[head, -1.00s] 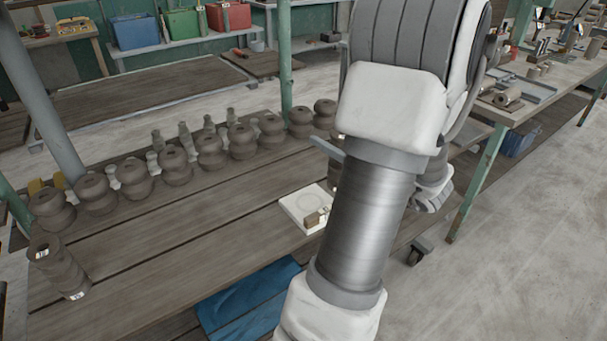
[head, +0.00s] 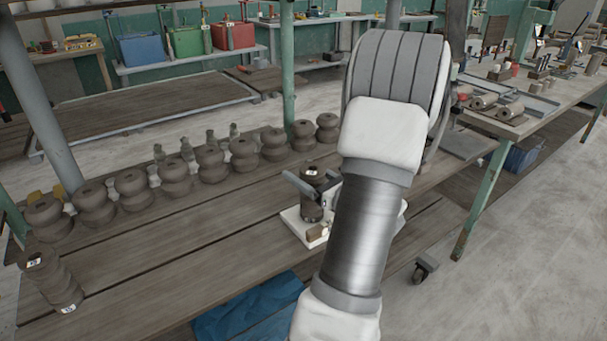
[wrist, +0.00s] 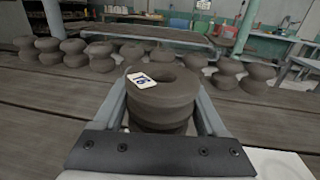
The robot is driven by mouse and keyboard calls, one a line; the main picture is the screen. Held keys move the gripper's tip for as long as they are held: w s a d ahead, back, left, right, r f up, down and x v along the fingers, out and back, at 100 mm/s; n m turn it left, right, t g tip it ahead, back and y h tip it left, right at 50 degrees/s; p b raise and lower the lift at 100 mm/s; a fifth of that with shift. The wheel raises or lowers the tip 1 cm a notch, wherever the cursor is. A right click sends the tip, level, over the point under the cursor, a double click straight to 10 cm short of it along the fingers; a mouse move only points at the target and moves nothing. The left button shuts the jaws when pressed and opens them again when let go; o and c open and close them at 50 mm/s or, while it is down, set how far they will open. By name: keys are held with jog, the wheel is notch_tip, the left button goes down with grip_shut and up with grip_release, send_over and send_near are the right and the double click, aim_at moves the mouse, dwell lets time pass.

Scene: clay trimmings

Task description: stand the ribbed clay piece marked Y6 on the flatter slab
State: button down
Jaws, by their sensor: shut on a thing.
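The ribbed clay piece (wrist: 165,100) is dark brown, round and hollow on top, with a white label that shows inverted in the wrist view and looks like Y6. My gripper (wrist: 160,88) is shut on it, one finger along each side. In the head view the piece (head: 312,205) is upright over a pale square slab (head: 293,220), with my gripper (head: 310,186) around its upper part. I cannot tell whether its base touches the slab. A corner of a pale slab shows at the lower right of the wrist view (wrist: 280,164). My arm hides part of the slab.
A small brown block (head: 317,234) is on the slab's front edge, close to the clay piece. A row of waisted clay pieces (head: 210,163) stands behind on the plank table (head: 180,245). Labelled ribbed clay (head: 55,285) is at the left. The table's middle is clear.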

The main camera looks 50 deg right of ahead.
jog(key=shift+c, duration=1.9)
grip_release()
jog(key=shift+f, duration=0.2)
jog(key=o, duration=0.4)
jog(key=shift+r, duration=0.1)
jog(key=shift+s+r, duration=0.15)
jog(key=shift+r, duration=0.05)
jog(key=s, duration=0.3)
jog(key=s+a, duration=0.1)
jog(key=s, duration=0.3)
jog(key=s+a+p, duration=0.1)
jog(key=s, duration=0.3)
jog(key=shift+s+a, duration=0.15)
jog(key=shift+s, duration=0.1)
